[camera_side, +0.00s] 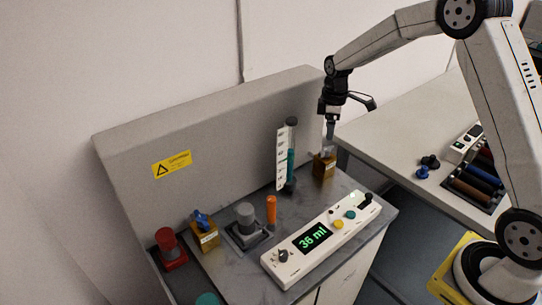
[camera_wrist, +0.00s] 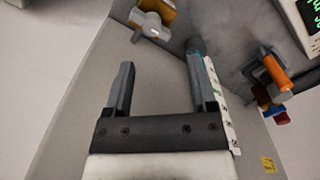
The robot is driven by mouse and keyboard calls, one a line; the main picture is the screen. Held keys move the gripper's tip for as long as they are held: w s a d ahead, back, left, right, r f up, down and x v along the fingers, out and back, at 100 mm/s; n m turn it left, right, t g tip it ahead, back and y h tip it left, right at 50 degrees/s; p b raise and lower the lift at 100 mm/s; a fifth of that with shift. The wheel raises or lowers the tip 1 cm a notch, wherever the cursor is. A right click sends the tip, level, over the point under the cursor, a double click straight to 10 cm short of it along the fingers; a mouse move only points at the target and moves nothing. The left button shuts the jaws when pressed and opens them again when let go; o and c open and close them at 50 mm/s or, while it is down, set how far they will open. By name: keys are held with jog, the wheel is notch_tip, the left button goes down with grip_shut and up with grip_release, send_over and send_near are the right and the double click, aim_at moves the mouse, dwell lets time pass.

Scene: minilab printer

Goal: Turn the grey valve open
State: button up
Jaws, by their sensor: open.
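The grey valve (camera_side: 328,149) sits on a brown block (camera_side: 324,167) at the back right of the bench, beside the graduated tube. In the wrist view, the grey valve (camera_wrist: 150,25) shows at the top, beyond my fingertips. My gripper (camera_side: 330,138) points down just above the valve in the side view and partly overlaps it. In the wrist view, my gripper (camera_wrist: 160,68) is open, with nothing between its fingers. I cannot tell from the side view whether a finger touches the handle.
The tube (camera_side: 291,155) with its white scale stands close left of my gripper. A control panel (camera_side: 282,268) reads 36 ml. A blue valve (camera_side: 202,218), a red knob (camera_side: 167,242), a grey knob (camera_side: 245,213) and an orange handle (camera_side: 271,209) stand further left.

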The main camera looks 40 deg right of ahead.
aim_at(327, 149)
jog(key=shift+w+d+f, duration=0.1)
jog(key=shift+w+d, duration=0.3)
jog(key=shift+d, duration=0.1)
jog(key=shift+f, duration=0.1)
jog(key=shift+f, duration=3.85)
jog(key=shift+c, duration=0.3)
grip_shut()
